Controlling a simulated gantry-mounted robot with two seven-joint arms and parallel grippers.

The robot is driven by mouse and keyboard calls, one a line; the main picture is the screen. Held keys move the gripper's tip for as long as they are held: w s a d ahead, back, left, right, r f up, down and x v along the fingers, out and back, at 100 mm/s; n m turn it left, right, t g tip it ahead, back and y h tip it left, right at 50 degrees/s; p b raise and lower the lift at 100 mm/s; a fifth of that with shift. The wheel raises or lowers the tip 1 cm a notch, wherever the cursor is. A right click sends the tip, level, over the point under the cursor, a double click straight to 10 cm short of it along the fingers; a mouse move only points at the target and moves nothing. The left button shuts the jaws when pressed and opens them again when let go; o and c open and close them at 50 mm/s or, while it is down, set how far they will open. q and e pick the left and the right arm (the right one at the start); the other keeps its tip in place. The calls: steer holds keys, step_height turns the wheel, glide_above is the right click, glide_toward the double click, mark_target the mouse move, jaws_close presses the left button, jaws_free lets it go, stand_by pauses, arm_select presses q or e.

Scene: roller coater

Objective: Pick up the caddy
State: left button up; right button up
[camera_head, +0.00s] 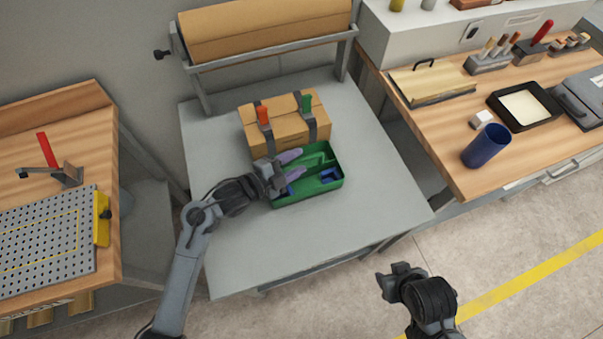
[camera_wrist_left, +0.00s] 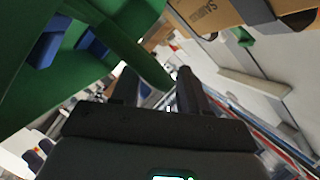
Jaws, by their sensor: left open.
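The caddy (camera_head: 310,190) is a green open tray with blue parts inside and a raised green bar across its middle. It sits on the grey table, just in front of a cardboard box. My left gripper (camera_head: 292,164) is at the caddy's left end, its two purple-looking fingers apart over it. In the left wrist view, the green caddy (camera_wrist_left: 125,45) fills the upper left, and its bar reaches down between the open fingers (camera_wrist_left: 157,88). I cannot tell whether they touch it. My right gripper (camera_head: 398,268) hangs over the floor, away from the caddy; its jaws are unclear.
The strapped cardboard box (camera_head: 285,120) carries orange and green clips. A brown roll (camera_head: 262,28) on a frame stands behind it. The right bench holds a blue cup (camera_head: 486,147) and a black tray (camera_head: 497,99). The table front (camera_head: 290,250) is clear.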

arm_select(q)
steer(key=shift+d, duration=0.1)
jaws_close()
steer(key=shift+r, duration=0.15)
stand_by(0.5)
